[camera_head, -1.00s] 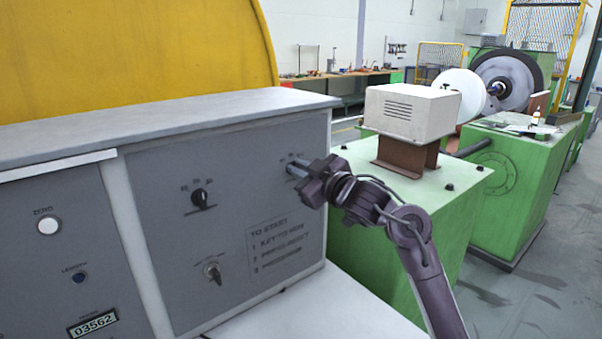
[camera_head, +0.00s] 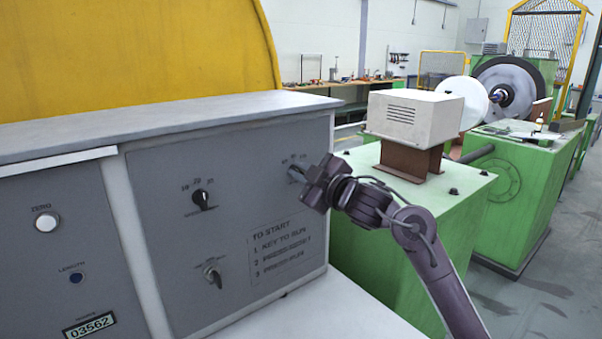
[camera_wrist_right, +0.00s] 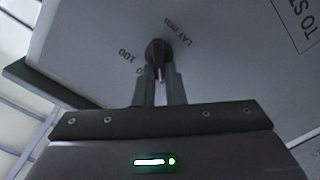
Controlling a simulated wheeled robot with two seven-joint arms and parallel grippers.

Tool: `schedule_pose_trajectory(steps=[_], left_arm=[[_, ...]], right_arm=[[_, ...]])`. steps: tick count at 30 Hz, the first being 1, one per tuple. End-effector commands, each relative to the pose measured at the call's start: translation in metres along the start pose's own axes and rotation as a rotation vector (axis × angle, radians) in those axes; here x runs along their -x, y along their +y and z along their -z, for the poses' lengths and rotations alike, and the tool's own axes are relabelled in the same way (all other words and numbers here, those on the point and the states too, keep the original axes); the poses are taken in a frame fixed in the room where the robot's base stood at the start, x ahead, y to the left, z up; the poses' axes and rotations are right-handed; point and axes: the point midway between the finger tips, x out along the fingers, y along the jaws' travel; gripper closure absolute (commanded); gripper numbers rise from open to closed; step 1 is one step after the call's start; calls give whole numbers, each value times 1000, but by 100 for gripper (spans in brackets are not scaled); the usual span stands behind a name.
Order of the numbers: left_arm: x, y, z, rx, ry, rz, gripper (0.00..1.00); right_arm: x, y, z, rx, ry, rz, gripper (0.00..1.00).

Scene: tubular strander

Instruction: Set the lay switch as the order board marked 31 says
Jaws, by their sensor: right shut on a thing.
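The lay switch is a small dark knob (camera_wrist_right: 156,50) on the grey panel in the right wrist view, with "LAY mm" printed beside it. A "100" mark and part of another number show on its other side. My right gripper (camera_wrist_right: 158,75) is shut on this knob, one finger on each side. Which mark the knob points to I cannot tell. In the head view my right gripper (camera_head: 297,176) is at the panel's upper right and covers most of the switch. My left gripper is out of view. No order board marked 31 shows.
On the same panel are another black selector (camera_head: 201,199), a key switch (camera_head: 212,274) and "TO START" text (camera_head: 285,245). A white button (camera_head: 46,223) and a counter (camera_head: 90,324) are at left. A green machine base (camera_head: 425,215) with a pale box (camera_head: 412,117) stands close behind my right arm.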

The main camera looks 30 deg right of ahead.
Motion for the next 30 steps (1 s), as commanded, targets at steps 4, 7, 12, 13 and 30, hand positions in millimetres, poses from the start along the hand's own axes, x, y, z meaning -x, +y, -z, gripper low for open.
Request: schedule_pose_trajectory(steps=[4,7,12,13,30], left_arm=[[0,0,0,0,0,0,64],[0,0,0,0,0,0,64],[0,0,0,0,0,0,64],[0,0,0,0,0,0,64],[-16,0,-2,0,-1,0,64]], right_arm=[[0,-1,0,3,0,3,87],[0,-1,0,2,0,3,74],[0,-1,0,1,0,2,68],[0,-1,0,1,0,2,68],[63,-2,-1,3,0,2,68]])
